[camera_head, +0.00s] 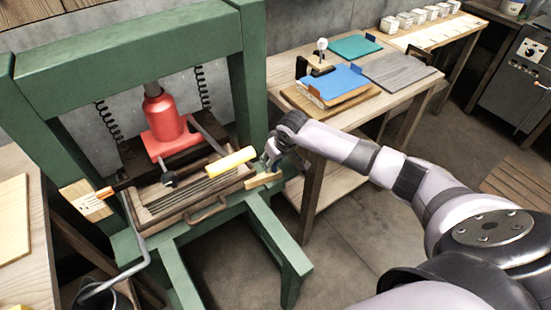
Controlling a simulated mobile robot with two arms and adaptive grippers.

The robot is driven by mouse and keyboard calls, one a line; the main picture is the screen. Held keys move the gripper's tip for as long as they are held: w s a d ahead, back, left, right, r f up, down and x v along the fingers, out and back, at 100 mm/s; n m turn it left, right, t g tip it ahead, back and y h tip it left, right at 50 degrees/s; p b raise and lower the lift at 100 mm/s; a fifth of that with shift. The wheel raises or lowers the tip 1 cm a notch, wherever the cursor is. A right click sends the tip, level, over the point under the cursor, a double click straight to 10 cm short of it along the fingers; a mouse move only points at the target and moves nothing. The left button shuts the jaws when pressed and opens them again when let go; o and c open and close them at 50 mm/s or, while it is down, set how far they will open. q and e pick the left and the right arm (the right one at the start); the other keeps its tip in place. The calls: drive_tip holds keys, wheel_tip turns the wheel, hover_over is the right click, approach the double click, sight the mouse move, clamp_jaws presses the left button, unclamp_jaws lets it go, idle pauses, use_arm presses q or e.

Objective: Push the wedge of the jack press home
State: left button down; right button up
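The jack press (248,80) is a green frame with a red bottle jack (163,120) on a red foot. Under the jack is a tray (150,222) with a stack of thin dark sheets. A pale wooden piece (263,180), which may be the wedge, lies at the right end of the tray. My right gripper (264,163) is beside the press's right post, just above this piece. Its fingers are small and partly hidden, so I cannot tell whether it touches the piece or is open. My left gripper is out of view.
A yellow cylindrical grip (230,161) lies over the tray, close to my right gripper. A wooden block (86,200) with orange strips is at the left post. A bench (428,88) with a blue-covered stack (333,82) stands behind my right arm. A bucket (98,297) is lower left.

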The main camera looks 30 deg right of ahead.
drive_tip(key=shift+o, duration=0.8)
drive_tip(key=shift+s+d+r, duration=0.1)
drive_tip(key=shift+r, duration=0.25)
drive_tip(key=v, duration=1.1)
drive_tip(key=shift+r, duration=0.1)
